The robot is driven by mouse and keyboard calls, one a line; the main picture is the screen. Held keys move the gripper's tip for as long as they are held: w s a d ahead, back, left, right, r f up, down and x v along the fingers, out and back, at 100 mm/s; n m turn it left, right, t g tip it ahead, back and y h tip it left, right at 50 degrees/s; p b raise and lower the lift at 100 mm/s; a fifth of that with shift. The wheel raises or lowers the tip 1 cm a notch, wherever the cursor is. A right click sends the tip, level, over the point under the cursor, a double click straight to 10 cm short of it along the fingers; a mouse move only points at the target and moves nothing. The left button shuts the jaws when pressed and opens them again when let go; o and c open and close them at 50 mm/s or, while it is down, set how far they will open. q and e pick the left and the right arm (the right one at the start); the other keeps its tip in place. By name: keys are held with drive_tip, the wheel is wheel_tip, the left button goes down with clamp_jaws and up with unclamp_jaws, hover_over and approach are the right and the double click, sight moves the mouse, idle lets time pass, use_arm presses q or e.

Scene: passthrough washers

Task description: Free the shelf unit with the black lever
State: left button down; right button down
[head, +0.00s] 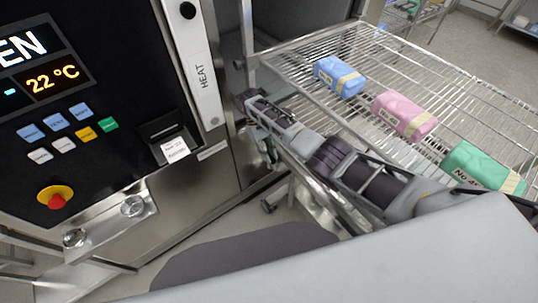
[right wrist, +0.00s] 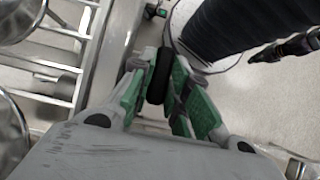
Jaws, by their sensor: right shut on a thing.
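The shelf unit (head: 425,75) is a wire rack of shiny metal at the right of the head view, beside the washer. My right arm reaches along its near side. My right gripper (head: 268,150) is low at the shelf unit's near corner, by the washer's edge, small and partly hidden in the head view. In the right wrist view the green fingers of my right gripper (right wrist: 161,95) are shut on the black lever (right wrist: 161,72), which stands between them. I cannot make out the lever in the head view. My left gripper is not in view.
A blue pack (head: 339,76), a pink pack (head: 400,114) and a green pack (head: 481,167) lie on the shelf unit. The washer's panel (head: 75,110) with a red stop button (head: 56,200) fills the left. Another rack stands at the far right.

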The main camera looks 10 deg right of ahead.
sight(275, 162)
drive_tip(key=shift+w+a, duration=0.1)
drive_tip(key=shift+w, duration=0.05)
idle(0.5)
drive_tip(key=c, duration=1.6)
unclamp_jaws()
drive_tip(key=shift+c, duration=0.2)
drive_tip(key=shift+s+d+t+y+p, duration=0.35)
drive_tip(key=shift+s+t+p, duration=0.2)
drive_tip(key=shift+s+t, duration=0.4)
drive_tip(key=shift+s+d+f+t+y, duration=0.15)
drive_tip(key=shift+s+t+y, duration=0.1)
drive_tip(key=shift+t, duration=0.2)
drive_tip(key=shift+s+d+r+t+y, duration=0.15)
drive_tip(key=shift+s+t, duration=0.1)
drive_tip(key=shift+t, duration=0.15)
drive_tip(key=shift+s+d+f+t+y, duration=0.15)
drive_tip(key=shift+s+f+t+y, duration=0.05)
drive_tip(key=shift+s+t, duration=0.25)
drive_tip(key=shift+s+d+f+t+y, duration=0.2)
drive_tip(key=shift+s+t, duration=0.1)
drive_tip(key=shift+t, duration=0.25)
drive_tip(key=shift+s+t, duration=0.15)
drive_tip(key=shift+t, duration=0.15)
